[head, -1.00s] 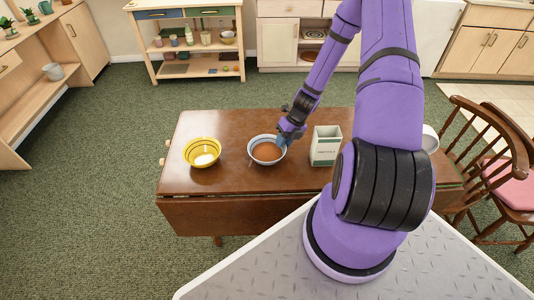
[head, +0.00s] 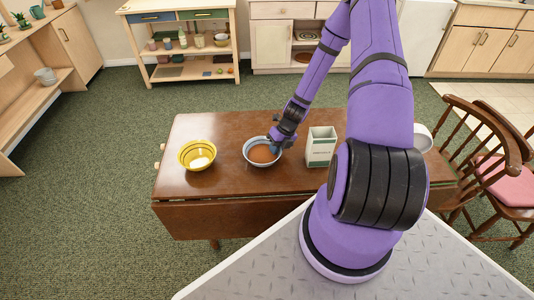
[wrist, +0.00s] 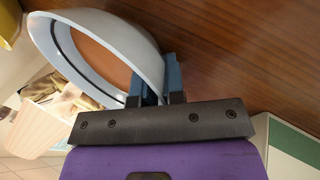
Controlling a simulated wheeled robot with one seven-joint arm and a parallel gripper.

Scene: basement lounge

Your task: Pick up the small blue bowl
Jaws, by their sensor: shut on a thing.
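The small blue bowl (head: 261,154), pale grey-blue outside with a brown inside, is at the middle of the wooden table. My gripper (head: 275,146) reaches down to its right rim from the back right. In the wrist view the bowl (wrist: 125,35) fills the upper left, tilted in the picture. The blue fingers of my gripper (wrist: 157,80) are shut on its wall, one on either side of the rim. I cannot tell whether the bowl's base touches the table.
On the wooden table (head: 220,190), a yellow bowl (head: 197,155) stands left of the blue bowl. A white and green box (head: 321,147) stands close on the right. A white object (head: 422,138) is partly behind my arm. Wooden chairs (head: 480,140) stand at the right.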

